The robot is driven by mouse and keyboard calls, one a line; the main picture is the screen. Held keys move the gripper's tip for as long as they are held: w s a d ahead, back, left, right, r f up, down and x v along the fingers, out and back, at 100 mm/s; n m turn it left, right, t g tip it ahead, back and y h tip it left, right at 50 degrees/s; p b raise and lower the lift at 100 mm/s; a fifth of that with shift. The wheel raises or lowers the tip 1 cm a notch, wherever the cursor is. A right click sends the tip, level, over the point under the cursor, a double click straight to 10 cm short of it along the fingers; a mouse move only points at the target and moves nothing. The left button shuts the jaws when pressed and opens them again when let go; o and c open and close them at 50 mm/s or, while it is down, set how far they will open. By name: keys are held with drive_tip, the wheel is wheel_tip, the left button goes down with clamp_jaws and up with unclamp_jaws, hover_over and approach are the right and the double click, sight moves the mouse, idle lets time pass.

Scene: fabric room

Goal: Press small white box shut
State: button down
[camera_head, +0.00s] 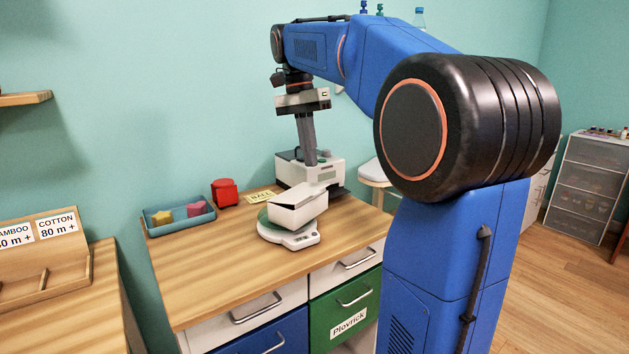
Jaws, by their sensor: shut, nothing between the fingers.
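The small white box (300,217) stands on a round white scale (290,236) with a green top, near the front right of the wooden table. Its lid (296,197) is tilted and stands a little open, with a dark gap under it. My gripper (311,163) points down with its fingers together and holds nothing. In the picture its tips are above the small box's lid, in front of a larger white device. I cannot tell how far the tips are from the box in depth.
The larger white device (330,172) stands at the table's back right. The table's (205,270) front left is clear.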

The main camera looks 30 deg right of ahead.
sight(317, 193)
drive_tip(key=f, duration=0.4)
drive_tip(key=s+f, duration=0.1)
drive_tip(key=f, duration=0.1)
drive_tip(key=shift+s+d+f, duration=0.1)
drive_tip(key=shift+d+f, duration=0.1)
drive_tip(key=shift+f, duration=0.1)
drive_tip(key=shift+s+d+f+t, duration=0.1)
drive_tip(key=shift+s+f+t, duration=0.2)
drive_tip(key=shift+f+t, duration=0.15)
drive_tip(key=shift+s+f+y, duration=0.1)
drive_tip(key=shift+f+y, duration=0.2)
drive_tip(key=shift+f, duration=0.3)
drive_tip(key=shift+r, duration=0.15)
wheel_tip(317, 193, up, 15)
drive_tip(key=shift+r, duration=0.15)
idle(0.5)
